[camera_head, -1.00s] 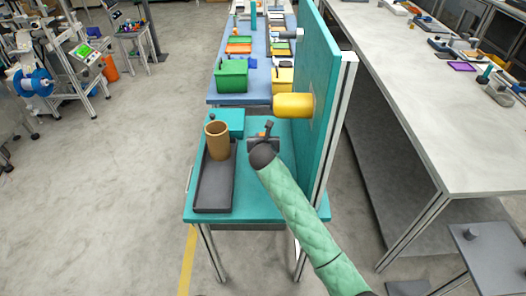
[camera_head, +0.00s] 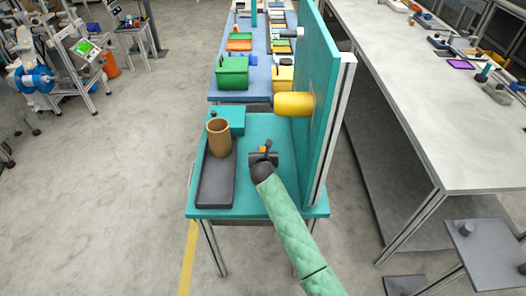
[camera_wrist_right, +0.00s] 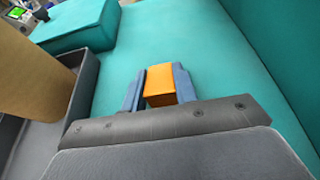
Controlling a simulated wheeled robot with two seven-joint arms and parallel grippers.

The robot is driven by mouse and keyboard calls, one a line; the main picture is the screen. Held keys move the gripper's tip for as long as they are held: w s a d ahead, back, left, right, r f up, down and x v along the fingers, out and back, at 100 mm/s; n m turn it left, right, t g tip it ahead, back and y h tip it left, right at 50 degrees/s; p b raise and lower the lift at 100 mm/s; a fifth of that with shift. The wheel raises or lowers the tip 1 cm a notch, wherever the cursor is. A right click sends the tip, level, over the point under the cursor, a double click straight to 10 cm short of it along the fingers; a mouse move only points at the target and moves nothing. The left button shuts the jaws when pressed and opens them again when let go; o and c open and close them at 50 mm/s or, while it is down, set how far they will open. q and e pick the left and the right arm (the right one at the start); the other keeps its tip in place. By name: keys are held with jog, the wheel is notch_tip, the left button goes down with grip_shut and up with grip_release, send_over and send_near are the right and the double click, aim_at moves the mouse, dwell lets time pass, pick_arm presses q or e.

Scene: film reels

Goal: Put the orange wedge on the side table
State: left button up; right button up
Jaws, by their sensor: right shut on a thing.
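The orange wedge (camera_head: 263,149) is between the fingers of my right gripper (camera_head: 264,156) over the teal table (camera_head: 282,204) in the head view. In the right wrist view the orange wedge (camera_wrist_right: 159,88) sits between the two blue-grey fingers of the right gripper (camera_wrist_right: 159,78), which is shut on it. I cannot tell whether the wedge touches the tabletop. A small grey table (camera_head: 490,255) stands at the lower right of the head view; I cannot tell if it is the side table. My left gripper is not in view.
A dark tray (camera_head: 215,190) with a brown cup (camera_head: 218,138) and a teal box (camera_head: 229,118) lie left of the gripper. A teal upright panel (camera_head: 318,120) with a yellow cylinder (camera_head: 293,104) rises on the right. A long grey bench (camera_head: 430,120) stands beyond it.

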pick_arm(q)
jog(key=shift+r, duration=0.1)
pick_arm(e)
jog(key=o, duration=0.9)
jog(key=shift+f, duration=0.1)
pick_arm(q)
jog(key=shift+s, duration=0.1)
pick_arm(e)
jog(key=shift+o, duration=0.2)
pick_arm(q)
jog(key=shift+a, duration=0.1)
pick_arm(e)
jog(key=shift+s+r, duration=0.1)
jog(key=shift+r, duration=0.1)
jog(key=shift+s+r, duration=0.1)
jog(key=shift+s, duration=0.25)
pick_arm(q)
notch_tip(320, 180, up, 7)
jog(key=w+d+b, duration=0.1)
jog(key=b, duration=0.1)
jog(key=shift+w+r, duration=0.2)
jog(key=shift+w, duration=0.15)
pick_arm(e)
jog(key=v, duration=1.1)
jog(key=shift+s, duration=0.1)
